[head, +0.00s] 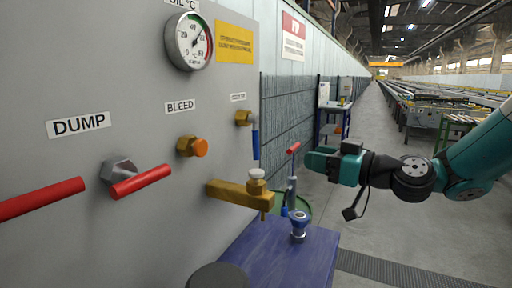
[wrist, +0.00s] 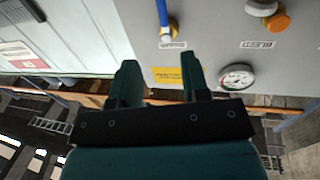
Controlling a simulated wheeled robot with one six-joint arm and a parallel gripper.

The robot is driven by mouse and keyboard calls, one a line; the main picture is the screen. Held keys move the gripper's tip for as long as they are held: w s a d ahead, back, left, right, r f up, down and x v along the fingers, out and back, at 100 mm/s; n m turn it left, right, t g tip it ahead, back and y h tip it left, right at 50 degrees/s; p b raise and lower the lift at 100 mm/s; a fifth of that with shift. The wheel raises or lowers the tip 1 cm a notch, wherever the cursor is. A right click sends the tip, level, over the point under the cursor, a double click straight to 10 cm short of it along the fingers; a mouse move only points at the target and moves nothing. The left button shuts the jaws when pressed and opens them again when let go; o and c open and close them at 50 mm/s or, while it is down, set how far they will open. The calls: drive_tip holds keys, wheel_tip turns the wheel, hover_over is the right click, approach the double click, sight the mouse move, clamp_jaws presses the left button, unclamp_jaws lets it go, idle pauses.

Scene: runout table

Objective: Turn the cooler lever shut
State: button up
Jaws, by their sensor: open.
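The blue lever (head: 255,142) hangs straight down from a brass valve (head: 243,118) on the grey panel, under a small label too small to read; I take it for the cooler lever. In the wrist view, which is upside down, the blue lever (wrist: 163,13) shows at the top with its brass end (wrist: 172,30). My gripper (head: 312,160) is to the right of the lever in the head view, pointing left toward the panel, and clearly apart from it. In the wrist view my gripper (wrist: 160,78) has its two fingers wide apart with nothing between them.
The panel also carries a dial gauge (head: 188,42), an orange bleed knob (head: 200,148), a red dump handle (head: 140,182) and a brass tap (head: 240,194). A blue bench (head: 275,258) stands below. A red-topped upright tool (head: 293,148) rises near my gripper. The aisle at right is open.

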sight(257, 144)
drive_tip(key=p+x, duration=0.6)
drive_tip(key=x, duration=1.1)
drive_tip(key=shift+s+a+p, duration=0.1)
drive_tip(key=shift+p, duration=0.2)
clamp_jaws()
